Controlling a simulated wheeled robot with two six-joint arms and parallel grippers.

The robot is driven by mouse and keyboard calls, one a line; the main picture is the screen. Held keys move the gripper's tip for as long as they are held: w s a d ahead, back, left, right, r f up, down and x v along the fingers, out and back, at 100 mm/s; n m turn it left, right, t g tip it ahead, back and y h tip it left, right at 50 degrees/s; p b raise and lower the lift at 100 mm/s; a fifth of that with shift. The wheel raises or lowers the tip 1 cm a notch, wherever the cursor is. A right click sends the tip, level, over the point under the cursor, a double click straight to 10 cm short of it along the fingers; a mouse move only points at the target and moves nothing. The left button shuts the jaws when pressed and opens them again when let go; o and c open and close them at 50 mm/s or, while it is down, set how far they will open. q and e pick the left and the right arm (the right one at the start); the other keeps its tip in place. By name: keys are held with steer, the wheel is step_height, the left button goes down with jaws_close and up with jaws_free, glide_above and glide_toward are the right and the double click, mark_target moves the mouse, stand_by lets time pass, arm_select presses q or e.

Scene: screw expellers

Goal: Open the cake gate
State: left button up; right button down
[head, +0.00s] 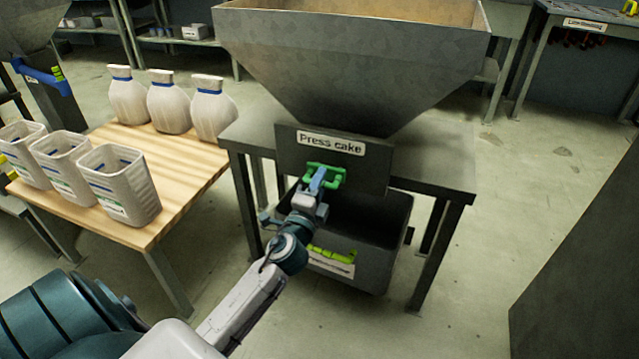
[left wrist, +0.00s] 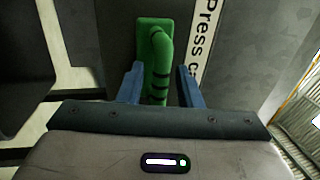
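The cake gate is a dark grey plate (head: 372,172) below the hopper, with a white "Press cake" label (head: 331,144) and a green handle (head: 336,174). The handle also shows in the left wrist view (left wrist: 158,60). My left gripper (head: 318,178) is at the handle. In the left wrist view its two blue fingers (left wrist: 160,84) stand apart on either side of the handle, with a visible gap on the right side; contact on the left cannot be told. The plate covers the hopper's lower front. My right gripper is not in view.
The grey hopper (head: 345,65) stands on a dark table (head: 440,165). A dark bin (head: 385,255) stands below the gate. A wooden table (head: 190,185) at left holds white sacks (head: 168,105) and containers (head: 122,185). Floor at right is clear up to a dark block (head: 585,260).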

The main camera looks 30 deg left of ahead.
arm_select(q)
jaws_close()
steer(key=v, duration=0.3)
steer(key=r+v, duration=0.1)
steer(key=v, duration=0.1)
steer(key=shift+s+f+b, duration=0.1)
steer(key=shift+s+b, duration=0.1)
steer(key=shift+b, duration=0.15)
jaws_free()
